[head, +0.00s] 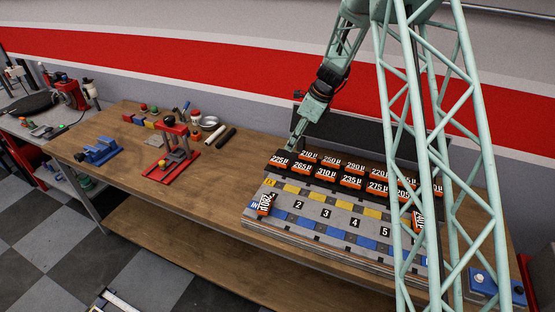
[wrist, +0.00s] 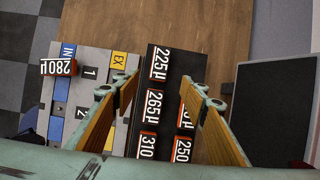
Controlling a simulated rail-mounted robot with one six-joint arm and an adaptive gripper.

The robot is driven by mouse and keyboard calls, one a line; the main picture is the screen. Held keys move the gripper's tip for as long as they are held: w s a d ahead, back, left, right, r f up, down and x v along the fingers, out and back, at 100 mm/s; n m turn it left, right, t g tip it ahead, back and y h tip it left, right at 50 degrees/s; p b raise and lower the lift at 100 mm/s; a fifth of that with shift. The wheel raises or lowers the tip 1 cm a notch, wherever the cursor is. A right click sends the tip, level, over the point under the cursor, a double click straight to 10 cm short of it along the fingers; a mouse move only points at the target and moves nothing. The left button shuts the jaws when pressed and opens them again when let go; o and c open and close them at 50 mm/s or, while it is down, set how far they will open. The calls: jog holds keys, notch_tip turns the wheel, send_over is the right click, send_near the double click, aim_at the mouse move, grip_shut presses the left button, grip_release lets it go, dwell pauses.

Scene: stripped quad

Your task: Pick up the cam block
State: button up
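No block here bears the word cam, so I cannot tell which one is the cam block. Several orange blocks with black-and-white number labels stand in two rows on a black rack (head: 262,173). The 225µ block (head: 281,161) is at the rack's left end; it also shows in the wrist view (wrist: 162,64). The 265µ block (wrist: 153,104) is beside it. A 280µ block (head: 265,204) lies askew at the grey numbered plate's left end, also in the wrist view (wrist: 59,68). My gripper (head: 292,149) is above the rack's left end, open, its wooden-looking fingers (wrist: 163,88) apart.
The grey plate (head: 310,238) has numbered spots with yellow and blue squares. Another orange block (head: 417,222) sits at its right. A dark panel (head: 350,131) stands behind the rack. A red press (head: 174,150) and blue vise (head: 97,151) are left; bare wood (head: 225,175) lies between.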

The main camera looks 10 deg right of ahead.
jog(key=shift+w+a+f, duration=0.1)
jog(key=shift+w+a, duration=0.15)
jog(key=shift+a, duration=0.1)
jog(key=shift+f, duration=0.15)
send_near(279, 160)
jog(key=shift+p+x, duration=0.3)
jog(key=shift+x, duration=2.15)
jog(key=shift+d+f, duration=0.1)
jog(key=shift+p+x, duration=0.5)
jog(key=shift+x, duration=2)
jog(key=shift+c, duration=0.8)
jog(key=c, duration=0.8)
